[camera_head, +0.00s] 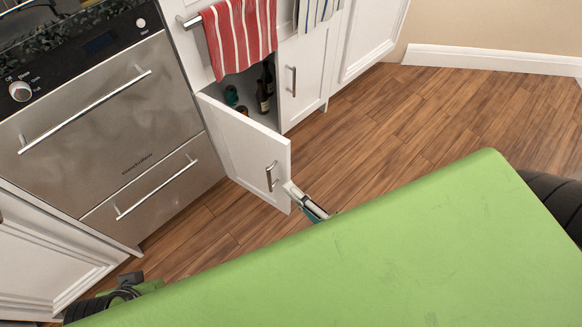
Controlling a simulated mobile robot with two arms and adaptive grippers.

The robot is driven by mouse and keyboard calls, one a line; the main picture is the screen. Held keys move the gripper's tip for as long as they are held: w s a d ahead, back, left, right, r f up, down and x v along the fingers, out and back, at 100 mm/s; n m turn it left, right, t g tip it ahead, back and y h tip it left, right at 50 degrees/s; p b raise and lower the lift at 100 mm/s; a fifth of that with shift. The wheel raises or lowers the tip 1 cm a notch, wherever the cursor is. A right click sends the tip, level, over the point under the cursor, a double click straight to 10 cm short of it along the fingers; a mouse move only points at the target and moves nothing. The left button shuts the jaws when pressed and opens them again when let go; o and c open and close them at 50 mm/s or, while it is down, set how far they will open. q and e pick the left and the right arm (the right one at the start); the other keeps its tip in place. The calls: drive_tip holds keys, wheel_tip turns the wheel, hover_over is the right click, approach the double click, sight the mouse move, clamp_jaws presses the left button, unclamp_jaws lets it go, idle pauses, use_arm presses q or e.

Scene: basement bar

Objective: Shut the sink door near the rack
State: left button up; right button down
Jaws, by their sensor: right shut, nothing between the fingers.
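The sink door (237,145) is a white cabinet door with a metal handle (271,176). It stands open, swung out over the floor, and bottles (263,95) show inside the cabinet. The rack (192,21) is a metal bar above it, with a red striped towel (240,38) hanging there. My right gripper (293,190) is shut and empty at the door's free edge, below and right of the handle. I cannot tell whether it touches the door. My left gripper is not visible.
A steel oven (100,105) with a drawer is left of the open door. A closed white cabinet door (301,75) is to its right, under a blue striped towel (318,12). The wood floor (420,115) is clear at right. My green body covers the lower view.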

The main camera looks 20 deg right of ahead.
sight(280, 157)
drive_tip(key=shift+w+d+b, duration=0.15)
drive_tip(key=shift+w+d, duration=0.05)
drive_tip(key=shift+w, duration=2.25)
drive_tip(key=shift+w+d+b, duration=0.15)
drive_tip(key=shift+w+d, duration=0.05)
drive_tip(key=shift+w, duration=2.25)
